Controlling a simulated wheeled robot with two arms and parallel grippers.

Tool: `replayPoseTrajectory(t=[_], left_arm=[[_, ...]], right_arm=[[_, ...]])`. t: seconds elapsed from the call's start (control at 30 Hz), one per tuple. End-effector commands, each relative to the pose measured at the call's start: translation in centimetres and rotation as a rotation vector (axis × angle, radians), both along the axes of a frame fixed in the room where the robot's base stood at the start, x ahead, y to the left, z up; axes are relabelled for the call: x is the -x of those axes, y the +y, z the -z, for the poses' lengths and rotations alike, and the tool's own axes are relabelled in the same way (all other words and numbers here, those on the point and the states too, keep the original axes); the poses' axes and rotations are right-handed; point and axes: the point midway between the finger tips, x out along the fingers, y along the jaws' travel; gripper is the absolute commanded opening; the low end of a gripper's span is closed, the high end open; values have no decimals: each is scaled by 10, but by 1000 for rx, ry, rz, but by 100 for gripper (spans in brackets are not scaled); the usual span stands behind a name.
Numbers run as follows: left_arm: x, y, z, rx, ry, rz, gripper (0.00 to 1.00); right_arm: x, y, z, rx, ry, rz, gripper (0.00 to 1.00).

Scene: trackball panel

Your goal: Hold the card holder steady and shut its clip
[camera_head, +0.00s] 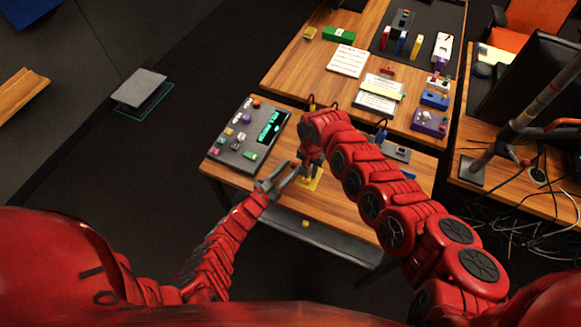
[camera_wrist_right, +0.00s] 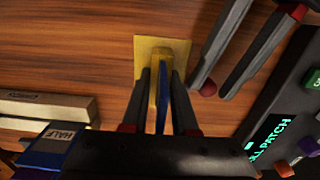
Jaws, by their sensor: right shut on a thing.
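The card holder has a flat yellow base (camera_head: 313,184) on the wooden table; the right wrist view shows the base (camera_wrist_right: 147,48) with an upright yellow part (camera_wrist_right: 163,64) and a blue strip (camera_wrist_right: 161,105) beside it. My right gripper (camera_wrist_right: 162,80) is shut on the card holder, with a finger on each side of the upright parts. In the head view my right gripper (camera_head: 311,168) partly hides the holder. My left gripper (camera_head: 284,176) is open and empty, just left of the holder. Its two parted fingers (camera_wrist_right: 222,90) also show in the right wrist view.
A dark control panel (camera_head: 245,137) with buttons and a lit display stands left of the holder. A blue block marked HALF (camera_wrist_right: 55,145) and a pale bar (camera_wrist_right: 45,108) lie nearby. Papers (camera_head: 348,61) and coloured items lie on the table behind. The table's front edge is close.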

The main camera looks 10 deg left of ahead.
Motion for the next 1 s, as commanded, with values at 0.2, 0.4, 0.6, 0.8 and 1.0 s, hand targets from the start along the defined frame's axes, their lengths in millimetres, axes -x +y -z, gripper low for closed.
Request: replayPoseTrajectory(t=[0.2, 0.4, 0.6, 0.8, 1.0], left_arm=[[-7, -5, 0, 1, 4, 0, 39], [-8, -7, 0, 3, 5, 2, 39], [-8, -7, 0, 3, 5, 2, 35], [-8, -7, 1, 3, 5, 2, 0], [-8, -7, 1, 3, 5, 2, 0]], right_arm=[[0, 0, 0, 0, 0, 0, 0], [0, 0, 0, 0, 0, 0, 0], [0, 0, 0, 0, 0, 0, 0], [0, 0, 0, 0, 0, 0, 0], [0, 0, 0, 0, 0, 0, 0]])
